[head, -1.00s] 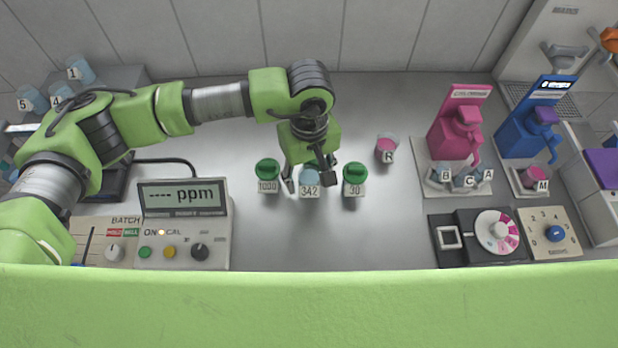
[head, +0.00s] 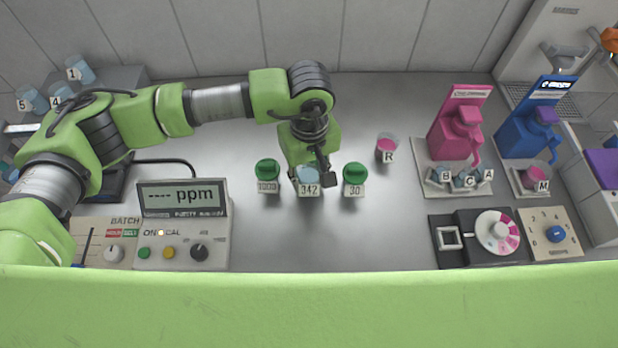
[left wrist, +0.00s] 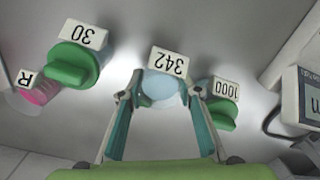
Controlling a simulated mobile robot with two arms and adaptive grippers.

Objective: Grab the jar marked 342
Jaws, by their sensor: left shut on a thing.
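The jar marked 342 (head: 308,176) has a pale blue top and a white label. It stands on the metal bench between two green-capped jars. My left gripper (head: 309,182) comes down over it from behind and is shut on it. In the left wrist view the jar (left wrist: 161,86) sits between the two fingers of the left gripper (left wrist: 163,98), one at each side. The jar appears to be at bench level; I cannot tell if it is lifted. My right gripper is not in view.
Close by stand the green-capped jar 1000 (head: 268,170) on the left and jar 30 (head: 355,174) on the right. A pink jar R (head: 386,146) is further right. The ppm meter (head: 183,197) is at left. Pink (head: 458,125) and blue (head: 527,120) dispensers stand at right.

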